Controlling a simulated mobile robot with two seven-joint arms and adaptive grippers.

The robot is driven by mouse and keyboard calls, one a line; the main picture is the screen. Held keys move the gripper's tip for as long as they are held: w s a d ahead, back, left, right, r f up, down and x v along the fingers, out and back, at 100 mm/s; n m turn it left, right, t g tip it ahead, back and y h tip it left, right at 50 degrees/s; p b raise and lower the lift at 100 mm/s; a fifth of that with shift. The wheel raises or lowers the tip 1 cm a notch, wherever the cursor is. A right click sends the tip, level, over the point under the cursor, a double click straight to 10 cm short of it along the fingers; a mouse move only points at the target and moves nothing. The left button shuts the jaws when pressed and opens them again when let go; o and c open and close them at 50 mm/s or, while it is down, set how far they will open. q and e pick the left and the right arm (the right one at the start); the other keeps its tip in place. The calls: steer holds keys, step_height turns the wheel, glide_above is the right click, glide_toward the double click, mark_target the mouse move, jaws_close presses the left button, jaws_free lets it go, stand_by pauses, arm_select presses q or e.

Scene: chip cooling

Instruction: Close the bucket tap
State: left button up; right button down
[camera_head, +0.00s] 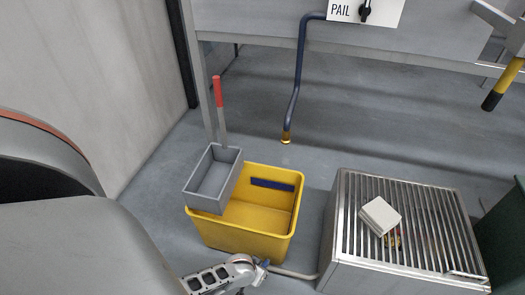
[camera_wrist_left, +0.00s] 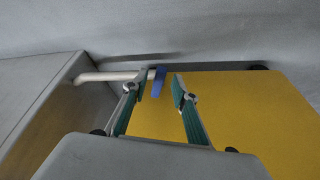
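The yellow bucket (camera_head: 240,240) stands on the floor in the head view, and its side fills much of the left wrist view (camera_wrist_left: 250,110). The tap's blue lever (camera_wrist_left: 159,80) is at the end of a pale pipe (camera_wrist_left: 105,76), against the bucket's side. The lever stands across the pipe in the wrist view. My left gripper (camera_wrist_left: 160,88) is open, with its two green-edged fingers on either side of the lever and a gap on the right. In the head view my left gripper (camera_head: 250,268) is low beside the bucket's front, partly hiding the tap. My right gripper is not in view.
A grey tray (camera_head: 215,180) with a red-handled tool (camera_head: 218,95) sits on the bucket's left rim. A slatted metal stand (camera_head: 350,240) holding a pale box (camera_head: 380,215) is at the right.

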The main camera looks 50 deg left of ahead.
arm_select(q)
steer(key=shift+w, duration=0.15)
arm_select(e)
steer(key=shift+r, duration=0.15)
arm_select(q)
jaws_close()
